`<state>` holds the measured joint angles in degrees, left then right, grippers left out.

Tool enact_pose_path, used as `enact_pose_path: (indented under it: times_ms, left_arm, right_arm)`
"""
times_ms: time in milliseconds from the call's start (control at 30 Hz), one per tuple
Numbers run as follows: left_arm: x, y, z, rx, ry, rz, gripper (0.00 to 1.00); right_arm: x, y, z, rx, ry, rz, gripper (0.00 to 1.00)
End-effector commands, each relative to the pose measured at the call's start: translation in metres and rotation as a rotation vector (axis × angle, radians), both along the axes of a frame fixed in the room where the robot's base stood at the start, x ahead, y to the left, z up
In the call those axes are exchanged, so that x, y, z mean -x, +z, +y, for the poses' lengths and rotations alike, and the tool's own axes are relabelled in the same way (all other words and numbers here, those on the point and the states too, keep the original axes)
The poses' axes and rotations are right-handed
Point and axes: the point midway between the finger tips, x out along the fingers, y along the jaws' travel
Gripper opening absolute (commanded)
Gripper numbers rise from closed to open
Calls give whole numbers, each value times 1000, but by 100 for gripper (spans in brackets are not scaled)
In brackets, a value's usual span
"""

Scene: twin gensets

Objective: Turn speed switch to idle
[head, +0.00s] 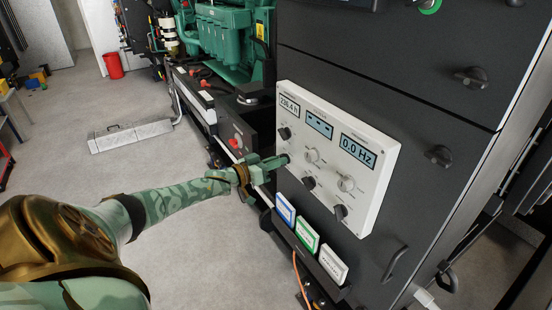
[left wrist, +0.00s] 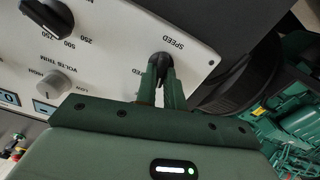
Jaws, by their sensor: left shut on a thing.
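The white control panel (head: 375,205) is on the dark cabinet front. It carries several black and grey knobs and small displays, one reading 0.0 Hz. My left gripper (head: 282,160) reaches the panel's lower left edge. In the left wrist view the black speed switch (left wrist: 159,60) stands at the panel edge beside the word SPEED. The two green fingers of my left gripper (left wrist: 160,84) are shut on this switch. The fingers hide part of it and of its lettering, so its exact setting cannot be read. My right gripper is not in view.
Blue, green and white cards (head: 306,235) stand in a holder below the panel. Black handles (head: 438,156) stick out of the cabinet doors to the right. A green engine (head: 222,35) stands behind.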

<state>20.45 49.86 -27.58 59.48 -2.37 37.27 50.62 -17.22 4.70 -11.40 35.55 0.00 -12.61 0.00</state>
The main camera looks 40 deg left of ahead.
Motion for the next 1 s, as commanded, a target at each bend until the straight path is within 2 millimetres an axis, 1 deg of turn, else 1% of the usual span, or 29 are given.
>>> enact_pose_path:
  times_ms: [200, 400, 600, 1000]
  left_arm:
    - [0, 1, 1, 141, 0, 40, 0]
    - [0, 0, 2, 227, 1, 66, 0]
    - [0, 0, 2, 268, 1, 78, 0]
    - [0, -1, 2, 280, 1, 81, 0]
  right_arm:
    - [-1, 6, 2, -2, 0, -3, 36]
    - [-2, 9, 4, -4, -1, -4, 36]
    - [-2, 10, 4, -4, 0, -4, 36]
    - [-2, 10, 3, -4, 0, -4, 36]
